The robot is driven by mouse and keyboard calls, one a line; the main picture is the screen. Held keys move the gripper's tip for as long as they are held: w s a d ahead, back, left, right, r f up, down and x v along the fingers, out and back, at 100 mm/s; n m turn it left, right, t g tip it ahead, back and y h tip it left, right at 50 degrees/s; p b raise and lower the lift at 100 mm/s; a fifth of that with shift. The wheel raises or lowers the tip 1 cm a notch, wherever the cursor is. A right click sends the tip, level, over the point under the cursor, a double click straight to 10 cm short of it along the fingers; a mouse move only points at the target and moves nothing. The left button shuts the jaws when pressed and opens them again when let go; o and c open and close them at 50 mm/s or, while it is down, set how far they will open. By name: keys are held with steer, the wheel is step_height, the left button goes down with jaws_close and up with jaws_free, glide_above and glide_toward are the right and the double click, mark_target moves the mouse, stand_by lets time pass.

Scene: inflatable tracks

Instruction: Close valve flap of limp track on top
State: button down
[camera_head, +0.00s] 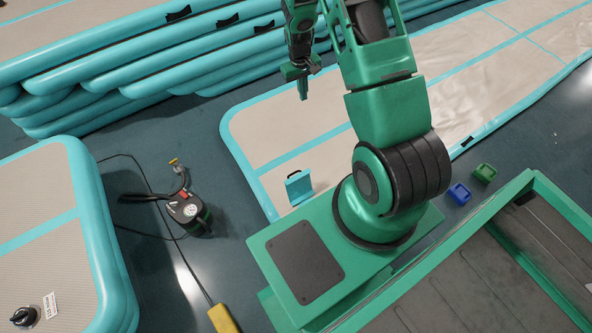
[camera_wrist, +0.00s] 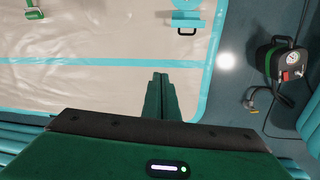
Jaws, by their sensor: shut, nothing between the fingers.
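The flat beige track with teal edging (camera_head: 265,130) lies on the floor in the middle; it also fills much of the wrist view (camera_wrist: 100,90). A teal flap (camera_head: 299,188) with a black strip on its edge sits near the track's near end in the head view. In the wrist view the teal flap (camera_wrist: 182,22) shows at the top, cut by the frame edge. Whether it stands up or lies flat is hard to tell. My gripper (camera_head: 303,97) is shut and empty, pointing down above the track, apart from the flap. Its fingers show in the wrist view (camera_wrist: 160,76).
A black pump (camera_head: 188,210) with a hose and cable stands on the floor left of the track. A stack of teal-edged tracks (camera_head: 150,60) lies behind. Another track (camera_head: 35,195) is at left. Blue (camera_head: 459,193) and green (camera_head: 484,173) blocks lie right of my base.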

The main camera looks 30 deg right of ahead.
steer(key=s+a+f, duration=0.2)
steer(key=f, duration=1.1)
steer(key=s+a+f+n, duration=0.1)
steer(key=s+a+f, duration=0.1)
steer(key=f, duration=1.1)
steer(key=s+a+f+y, duration=0.1)
steer(key=s+a+f, duration=0.1)
steer(key=f, duration=1.2)
steer(key=shift+a+n, duration=0.25)
steer(key=shift+n, duration=0.05)
steer(key=shift+s, duration=0.1)
